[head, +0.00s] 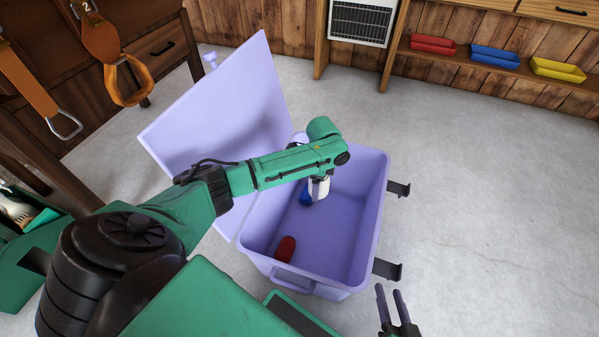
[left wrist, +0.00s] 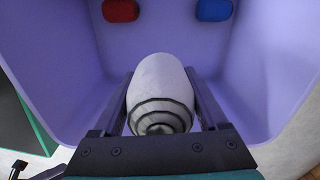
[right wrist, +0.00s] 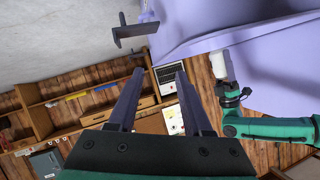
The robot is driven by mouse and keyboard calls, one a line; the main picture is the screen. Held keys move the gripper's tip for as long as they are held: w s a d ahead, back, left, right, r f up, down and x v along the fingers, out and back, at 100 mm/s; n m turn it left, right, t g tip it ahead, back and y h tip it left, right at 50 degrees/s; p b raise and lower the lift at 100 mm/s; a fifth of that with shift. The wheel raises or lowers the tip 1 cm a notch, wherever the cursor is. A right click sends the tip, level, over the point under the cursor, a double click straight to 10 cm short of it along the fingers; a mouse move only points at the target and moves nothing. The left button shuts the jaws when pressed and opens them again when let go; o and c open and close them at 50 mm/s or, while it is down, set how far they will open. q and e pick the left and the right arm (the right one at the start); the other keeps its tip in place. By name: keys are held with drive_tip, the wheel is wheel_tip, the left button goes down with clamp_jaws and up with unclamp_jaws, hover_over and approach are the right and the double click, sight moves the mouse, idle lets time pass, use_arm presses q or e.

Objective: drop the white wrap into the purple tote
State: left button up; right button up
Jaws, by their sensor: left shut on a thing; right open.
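The white wrap (left wrist: 160,85) is a rolled cylinder with a dark spiral at its end. My left gripper (left wrist: 160,95) is shut on it, one finger on each side. In the head view the wrap (head: 320,187) hangs below my left wrist, over the open purple tote (head: 368,200). The left fingers are mostly hidden in that view. A red wrap (head: 285,248) and a blue wrap (head: 306,196) lie on the tote floor; the left wrist view shows both red (left wrist: 121,10) and blue (left wrist: 213,10). My right gripper (head: 392,294) is open and empty, outside the tote's near right corner.
The tote's lid (head: 225,110) stands open at the back left. Black latches (head: 388,270) stick out on the right side. A wooden shelf (head: 480,62) holds red, blue and yellow trays. Grey floor to the right is clear. Straps with metal buckles (head: 65,127) hang at the left.

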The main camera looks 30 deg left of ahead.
use_arm(q)
wheel_tip(320, 180, down, 2)
drive_tip(key=shift+f+b, duration=0.2)
drive_tip(key=shift+b, duration=0.5)
drive_tip(key=shift+f+b, duration=0.4)
drive_tip(key=shift+b, duration=0.15)
drive_tip(key=shift+f+b, duration=0.65)
drive_tip(key=shift+b, duration=0.15)
drive_tip(key=o, duration=1.3)
use_arm(e)
drive_tip(key=w+r+t, duration=0.4)
drive_tip(key=w+r, duration=0.2)
drive_tip(key=r, duration=0.2)
drive_tip(key=w+d+r+t+y, duration=0.1)
drive_tip(key=w+r+t, duration=0.3)
drive_tip(key=w+r, duration=0.2)
wheel_tip(320, 180, up, 2)
drive_tip(key=shift+d+r+n, duration=0.2)
drive_tip(key=shift+r+n, duration=0.05)
drive_tip(key=shift+n, duration=0.05)
